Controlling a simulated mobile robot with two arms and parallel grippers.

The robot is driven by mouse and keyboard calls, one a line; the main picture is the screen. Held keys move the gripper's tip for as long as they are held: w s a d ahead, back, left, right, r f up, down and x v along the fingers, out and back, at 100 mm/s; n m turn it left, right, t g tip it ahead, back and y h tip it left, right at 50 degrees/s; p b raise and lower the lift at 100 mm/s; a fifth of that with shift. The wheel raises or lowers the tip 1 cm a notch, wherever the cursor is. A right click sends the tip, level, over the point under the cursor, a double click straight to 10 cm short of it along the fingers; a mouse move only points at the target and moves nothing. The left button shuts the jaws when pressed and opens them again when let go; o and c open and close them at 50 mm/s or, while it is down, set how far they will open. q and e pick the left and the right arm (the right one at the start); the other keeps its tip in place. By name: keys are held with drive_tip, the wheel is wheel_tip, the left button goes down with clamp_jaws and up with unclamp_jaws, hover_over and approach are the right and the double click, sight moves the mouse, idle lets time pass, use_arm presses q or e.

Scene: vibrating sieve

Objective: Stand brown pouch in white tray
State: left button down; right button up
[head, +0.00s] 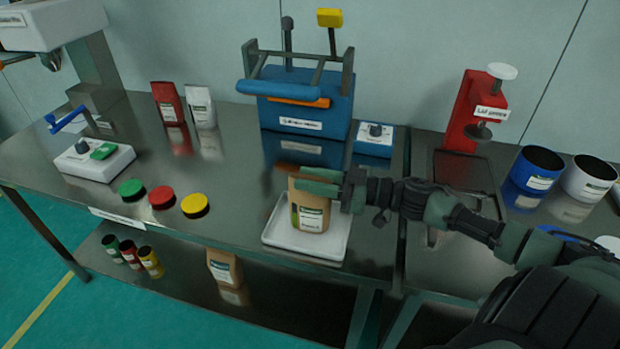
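A brown pouch (309,214) with a green and white label is upright at the white tray (279,238), near the table's front edge. Its bottom appears to be in the tray; whether it rests on the tray floor is hard to tell. My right gripper (318,181) comes in from the right, with one finger in front of the pouch's upper part and one behind. The fingers look closed on it. My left gripper is not in view.
A blue machine (305,110) with a front bar stands behind the tray. Green, red (162,196) and yellow lids lie to the left. Red and white pouches (199,104) stand at the back. Another brown pouch (222,268) is on the lower shelf. A red press (471,115) stands right.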

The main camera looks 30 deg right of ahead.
drive_tip(key=shift+r, duration=0.15)
drive_tip(key=shift+s+d, duration=0.15)
drive_tip(key=shift+s, duration=0.1)
drive_tip(key=v, duration=1.1)
drive_tip(key=shift+d+p, duration=0.2)
drive_tip(key=shift+p, duration=0.1)
drive_tip(key=shift+s, duration=0.2)
